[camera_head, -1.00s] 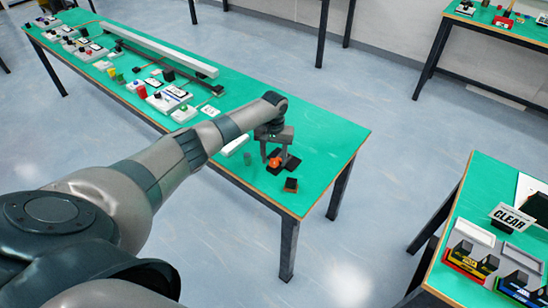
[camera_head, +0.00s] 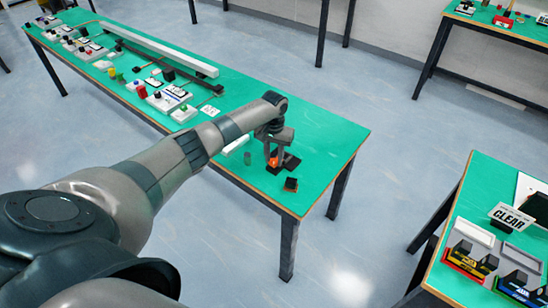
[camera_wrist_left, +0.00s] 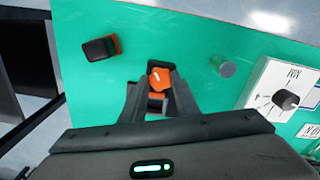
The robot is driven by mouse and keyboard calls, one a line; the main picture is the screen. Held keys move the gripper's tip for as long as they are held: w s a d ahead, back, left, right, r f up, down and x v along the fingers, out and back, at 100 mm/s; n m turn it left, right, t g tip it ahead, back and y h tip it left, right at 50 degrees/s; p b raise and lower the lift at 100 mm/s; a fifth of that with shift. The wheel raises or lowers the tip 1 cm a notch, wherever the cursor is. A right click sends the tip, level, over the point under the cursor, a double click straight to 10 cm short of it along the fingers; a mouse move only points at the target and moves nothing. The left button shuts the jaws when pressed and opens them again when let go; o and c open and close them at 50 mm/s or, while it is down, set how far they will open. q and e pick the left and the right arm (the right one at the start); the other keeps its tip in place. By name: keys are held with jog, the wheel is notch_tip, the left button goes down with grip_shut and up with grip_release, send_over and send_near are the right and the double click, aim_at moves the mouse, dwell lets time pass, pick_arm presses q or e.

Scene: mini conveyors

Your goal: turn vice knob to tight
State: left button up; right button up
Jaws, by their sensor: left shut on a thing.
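The orange vice knob (camera_wrist_left: 160,79) with a white pointer line shows in the left wrist view, between the fingers of my left gripper (camera_wrist_left: 154,95). In the head view the orange knob (camera_head: 273,162) is partly hidden by the fingers. My left gripper (camera_head: 273,157) points down and is shut on the knob. The dark vice body (camera_head: 290,162) lies under and beside the knob on the green table. My right gripper is in neither view.
A small black and orange block (camera_head: 291,184) stands near the table's front edge; a grey-green cylinder (camera_head: 247,158) stands left of the gripper. A white panel with a black dial (camera_wrist_left: 285,99) is at right in the wrist view. The green table (camera_head: 325,140) is clear at its right end.

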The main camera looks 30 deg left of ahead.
pick_arm(q)
jog(key=m, duration=0.8)
jog(key=shift+m, duration=0.3)
jog(key=m, duration=0.6)
jog(key=shift+b, duration=0.4)
jog(key=shift+m, duration=0.6)
jog(key=o, duration=1)
jog(key=shift+o, duration=0.2)
